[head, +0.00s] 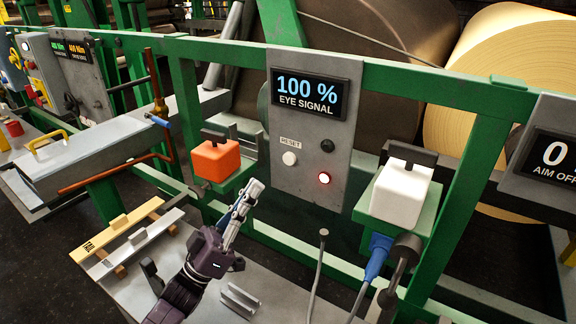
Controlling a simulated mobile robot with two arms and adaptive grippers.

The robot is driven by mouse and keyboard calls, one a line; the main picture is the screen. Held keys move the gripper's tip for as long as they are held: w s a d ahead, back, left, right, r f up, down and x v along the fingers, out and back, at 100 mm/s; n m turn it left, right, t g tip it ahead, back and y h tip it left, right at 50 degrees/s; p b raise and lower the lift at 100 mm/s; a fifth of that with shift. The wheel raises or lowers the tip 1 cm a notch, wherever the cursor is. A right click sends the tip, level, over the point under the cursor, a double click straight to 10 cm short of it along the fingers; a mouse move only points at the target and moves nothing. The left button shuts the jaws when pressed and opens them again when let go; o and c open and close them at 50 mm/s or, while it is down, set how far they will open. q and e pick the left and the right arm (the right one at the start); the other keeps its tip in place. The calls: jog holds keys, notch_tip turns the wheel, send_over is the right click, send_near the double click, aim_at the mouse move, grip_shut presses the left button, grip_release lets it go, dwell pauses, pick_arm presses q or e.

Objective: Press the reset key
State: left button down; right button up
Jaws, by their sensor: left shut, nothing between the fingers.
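The reset key is a small round white button (289,158) under a "RESET" label on a grey upright panel (338,170). The panel's display (309,96) reads "100 % EYE SIGNAL". My left gripper (250,190) is shut and empty, pointing up, to the left of and below the key in the picture. It appears apart from the panel. My right gripper is not in view.
An orange block (215,160) sits on a green bracket left of the panel. A white box (400,193) with a blue plug (377,257) stands at the right. Green rails (425,82) frame the panel. A grey plate with metal bars lies below.

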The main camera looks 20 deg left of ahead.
aim_at(289, 159)
pick_arm(q)
jog(key=w+b, duration=0.1)
jog(key=w, duration=0.2)
jog(key=w+d+b, duration=0.1)
jog(key=w, duration=0.2)
jog(key=w+b, duration=0.1)
jog(key=w, duration=0.1)
jog(key=shift+w+d, duration=0.15)
jog(key=shift+w, duration=0.25)
dwell(0.7)
dwell(0.7)
jog(key=shift+w, duration=0.4)
